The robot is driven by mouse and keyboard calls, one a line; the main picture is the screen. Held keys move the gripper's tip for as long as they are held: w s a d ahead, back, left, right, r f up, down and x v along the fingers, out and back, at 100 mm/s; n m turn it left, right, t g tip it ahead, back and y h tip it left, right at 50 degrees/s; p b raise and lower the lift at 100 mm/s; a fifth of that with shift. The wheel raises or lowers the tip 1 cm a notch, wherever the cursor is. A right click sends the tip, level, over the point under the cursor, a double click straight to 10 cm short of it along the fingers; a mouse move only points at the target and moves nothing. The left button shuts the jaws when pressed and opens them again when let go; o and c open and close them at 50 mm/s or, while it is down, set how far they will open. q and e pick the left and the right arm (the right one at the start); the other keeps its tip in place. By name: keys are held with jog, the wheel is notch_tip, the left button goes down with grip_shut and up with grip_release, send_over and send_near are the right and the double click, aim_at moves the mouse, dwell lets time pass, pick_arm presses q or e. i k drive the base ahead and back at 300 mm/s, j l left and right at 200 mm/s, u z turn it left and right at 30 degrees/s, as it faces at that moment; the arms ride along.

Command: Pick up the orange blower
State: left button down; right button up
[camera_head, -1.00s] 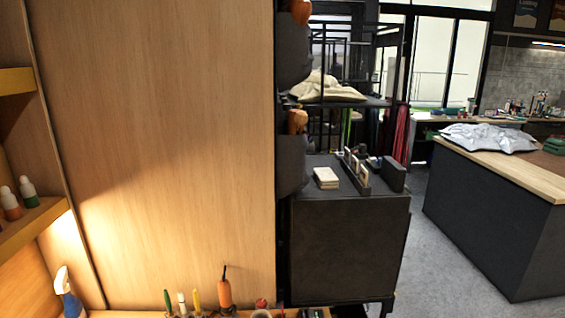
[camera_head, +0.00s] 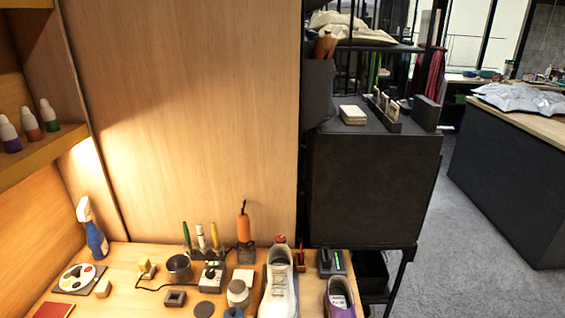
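The orange blower (camera_head: 243,229) stands upright at the back of the wooden workbench (camera_head: 122,290), near the wood panel. It has an orange body, a dark lower part and a thin dark cord or tip at its top. Pens or brushes in a holder (camera_head: 201,240) stand just left of it. A white sneaker (camera_head: 280,287) lies in front and to the right of it. Neither of my grippers shows in the head view.
A blue and white spray bottle (camera_head: 92,230) stands at the left. A purple shoe (camera_head: 340,297) is at the right end. Grey floor (camera_head: 455,275) lies open beyond the dark cabinet (camera_head: 365,190).

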aim_at(242, 221)
jog(key=i+l+u, duration=0.1)
jog(key=l, duration=0.35)
jog(key=i+l+u, duration=0.15)
jog(key=l, duration=0.35)
jog(key=l+u, duration=0.1)
jog(key=l, duration=0.35)
